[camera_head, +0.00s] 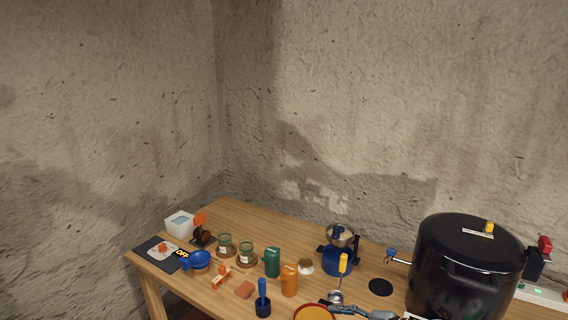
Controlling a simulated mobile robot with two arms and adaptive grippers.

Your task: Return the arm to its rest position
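Neither of my arms nor grippers can be made out in the head view. Any contact between them and the things on the wooden table (235,218) is out of sight. A grey-blue tool-like item (352,310) lies at the bottom edge, partly cut off, and I cannot tell what it is. Two glass jars (246,254) stand on the table's left half. A green canister (272,263) and an orange canister (289,281) stand to the right of them. A large black canner pot (465,268) stands at the right.
A blue funnel (196,260), a white box (180,224) and a dark mat (148,252) are near the left corner. A blue grinder-like device (338,260) stands mid-table. A blue-handled tool (262,300) and a yellow-handled ladle (341,277) are in front. Rough walls close off the back.

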